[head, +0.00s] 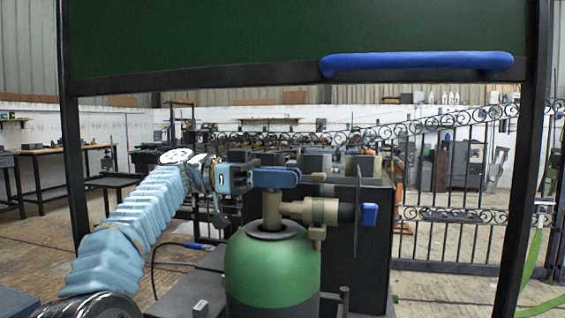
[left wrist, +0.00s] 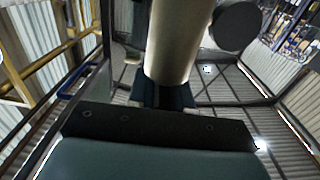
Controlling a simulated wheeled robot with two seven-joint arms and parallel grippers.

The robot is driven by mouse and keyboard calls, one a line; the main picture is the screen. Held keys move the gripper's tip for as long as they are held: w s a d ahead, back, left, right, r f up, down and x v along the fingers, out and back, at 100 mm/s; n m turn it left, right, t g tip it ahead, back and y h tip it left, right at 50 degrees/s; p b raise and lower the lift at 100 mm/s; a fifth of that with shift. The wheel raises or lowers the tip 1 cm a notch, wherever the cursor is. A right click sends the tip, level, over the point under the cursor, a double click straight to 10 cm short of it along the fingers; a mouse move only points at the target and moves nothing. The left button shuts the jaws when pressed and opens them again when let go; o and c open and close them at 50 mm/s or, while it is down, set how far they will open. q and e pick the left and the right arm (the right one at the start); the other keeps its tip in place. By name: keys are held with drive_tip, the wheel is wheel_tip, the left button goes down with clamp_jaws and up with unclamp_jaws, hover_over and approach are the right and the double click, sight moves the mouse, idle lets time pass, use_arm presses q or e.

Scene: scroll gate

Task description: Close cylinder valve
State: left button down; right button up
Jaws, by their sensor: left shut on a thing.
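A green gas cylinder (head: 272,265) stands upright at centre front in the head view. A brass valve (head: 272,208) rises from its top, with a side outlet pointing right to a small blue part (head: 370,214). A flat blue handle (head: 280,178) sits across the top of the valve. My left gripper (head: 252,174) reaches in from the left and is shut on the left end of this handle. In the left wrist view the brass valve body (left wrist: 180,40) shows close ahead, and the dark gripper hides most of the handle. My right gripper is not in view.
A black-framed gate with a dark green panel and a blue bar handle (head: 418,63) spans overhead. A dark box (head: 345,250) stands right behind the cylinder. Ornate black railings (head: 455,215) stand at right. Workbenches (head: 45,152) lie far left.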

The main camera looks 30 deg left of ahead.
use_arm(q)
drive_tip(key=m+g+p, duration=0.1)
drive_tip(key=g+p, duration=0.1)
drive_tip(key=shift+a+r+m+g, duration=0.1)
drive_tip(key=shift+r+m+g, duration=0.2)
drive_tip(key=shift+m+g, duration=0.1)
drive_tip(key=shift+s+f+m+g+p, duration=0.1)
drive_tip(key=shift+s+m+g+p, duration=0.1)
drive_tip(key=shift+m+g+p, duration=0.9)
drive_tip(key=shift+s+f+m+g+p, duration=0.15)
drive_tip(key=shift+m+g+p, duration=0.35)
drive_tip(key=shift+g, duration=1.1)
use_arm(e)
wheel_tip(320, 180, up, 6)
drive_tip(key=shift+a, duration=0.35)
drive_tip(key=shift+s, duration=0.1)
use_arm(q)
drive_tip(key=c, duration=1.1)
unclamp_jaws()
drive_tip(key=shift+f, duration=0.1)
